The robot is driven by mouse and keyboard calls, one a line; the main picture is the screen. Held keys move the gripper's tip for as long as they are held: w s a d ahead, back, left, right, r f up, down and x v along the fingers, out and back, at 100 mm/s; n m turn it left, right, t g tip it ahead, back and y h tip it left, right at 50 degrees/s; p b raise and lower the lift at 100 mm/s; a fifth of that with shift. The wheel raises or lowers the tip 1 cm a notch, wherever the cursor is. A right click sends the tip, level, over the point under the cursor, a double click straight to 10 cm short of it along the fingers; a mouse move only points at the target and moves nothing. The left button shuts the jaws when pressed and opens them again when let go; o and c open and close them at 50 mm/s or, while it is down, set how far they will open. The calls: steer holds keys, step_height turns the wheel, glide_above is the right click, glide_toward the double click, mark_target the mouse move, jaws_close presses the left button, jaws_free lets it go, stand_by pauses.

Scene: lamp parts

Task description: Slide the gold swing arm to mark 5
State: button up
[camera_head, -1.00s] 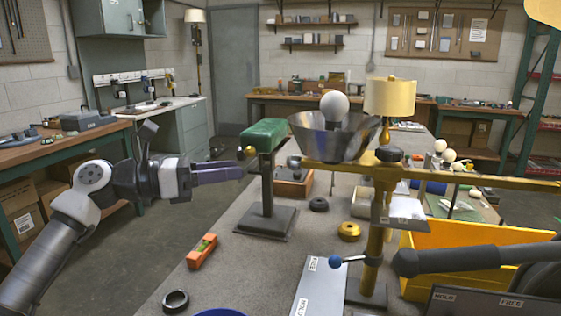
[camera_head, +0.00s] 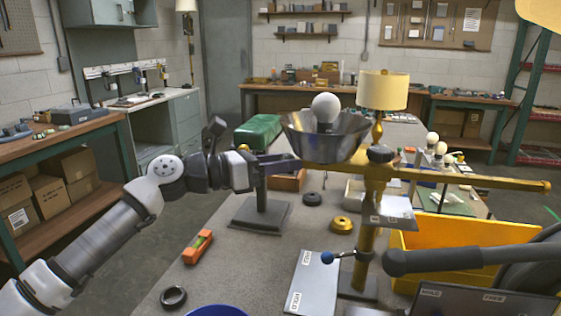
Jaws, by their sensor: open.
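The gold swing arm (camera_head: 460,178) is a long horizontal bar on an upright gold post (camera_head: 368,232). Its right end reaches out over the yellow bin, and its left part passes under a metal bowl-shaped shade (camera_head: 327,140) with a white bulb (camera_head: 326,107). My gripper (camera_head: 290,162) is open. Its fingers point right, in front of the green block's stand, close to the shade's left side; I cannot tell whether they touch it. A lever with a blue knob (camera_head: 327,257) sits low on the post. No numbered mark is readable.
An orange level (camera_head: 197,247) and dark rings lie on the grey bench. A yellow bin (camera_head: 450,245), a labelled plate (camera_head: 312,283) and a dark padded bar (camera_head: 460,260) crowd the right.

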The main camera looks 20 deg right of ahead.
jaws_close()
steer(key=w+a+b, duration=0.1)
steer(key=w+a, duration=0.8)
steer(key=a, duration=0.4)
steer(key=shift+a, duration=0.25)
jaws_free()
steer(key=shift+d, duration=0.1)
steer(key=a+b, duration=0.2)
steer(key=a, duration=1.2)
